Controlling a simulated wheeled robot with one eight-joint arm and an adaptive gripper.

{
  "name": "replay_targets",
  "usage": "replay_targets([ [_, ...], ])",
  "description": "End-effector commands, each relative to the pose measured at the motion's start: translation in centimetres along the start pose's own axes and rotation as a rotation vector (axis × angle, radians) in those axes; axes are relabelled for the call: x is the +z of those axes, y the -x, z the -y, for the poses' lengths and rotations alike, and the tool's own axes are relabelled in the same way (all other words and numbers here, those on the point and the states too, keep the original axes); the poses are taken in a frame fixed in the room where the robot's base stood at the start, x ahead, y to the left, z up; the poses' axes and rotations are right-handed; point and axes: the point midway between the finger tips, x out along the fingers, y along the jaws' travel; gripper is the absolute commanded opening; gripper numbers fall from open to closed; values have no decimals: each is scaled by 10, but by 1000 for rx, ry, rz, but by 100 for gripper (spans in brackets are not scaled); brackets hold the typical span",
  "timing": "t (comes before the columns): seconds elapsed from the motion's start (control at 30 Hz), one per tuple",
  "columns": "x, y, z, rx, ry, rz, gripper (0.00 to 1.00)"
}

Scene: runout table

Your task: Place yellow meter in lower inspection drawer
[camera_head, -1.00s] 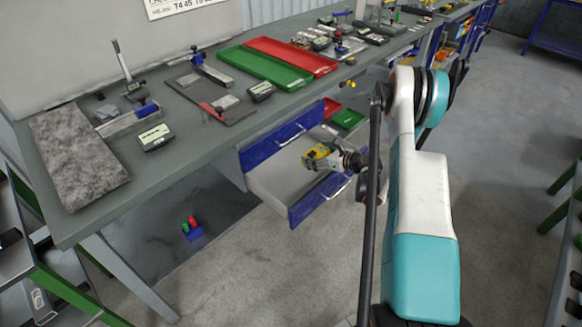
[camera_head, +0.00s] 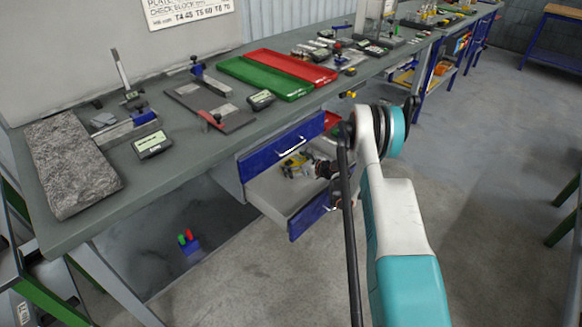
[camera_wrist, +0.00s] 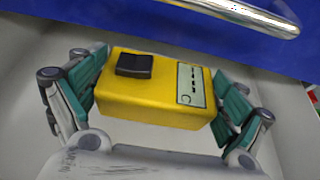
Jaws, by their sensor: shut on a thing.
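The yellow meter (camera_wrist: 150,92), a yellow box with a black block and a pale label on top, is between the teal pads of my gripper (camera_wrist: 160,100) in the wrist view. My gripper is shut on it, with a pad at each side. In the head view the meter (camera_head: 291,163) is small and partly hidden by my gripper (camera_head: 300,168). Both are at the open lower inspection drawer (camera_head: 268,192), over its grey interior. I cannot tell whether the meter touches the drawer floor. A blue drawer front (camera_wrist: 235,35) with a metal handle fills the top of the wrist view.
The upper blue drawer front (camera_head: 275,150) is above the lower drawer. The workbench (camera_head: 190,155) holds a green tray (camera_head: 262,78), a red tray (camera_head: 292,66), a granite block (camera_head: 70,165) and gauges.

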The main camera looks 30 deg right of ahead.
Motion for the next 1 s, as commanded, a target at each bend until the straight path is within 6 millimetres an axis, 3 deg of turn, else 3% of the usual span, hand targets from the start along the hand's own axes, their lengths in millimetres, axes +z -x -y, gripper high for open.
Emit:
replay_targets([
  [0.17, -10, -21, 0, 1, -1, 0, 61],
  [0.93, -20, -24, 0, 0, -1, 0, 61],
  [0.97, -20, -25, 0, 0, -1, 0, 94],
  [1.0, -20, -25, 0, 0, -1, 0, 100],
])
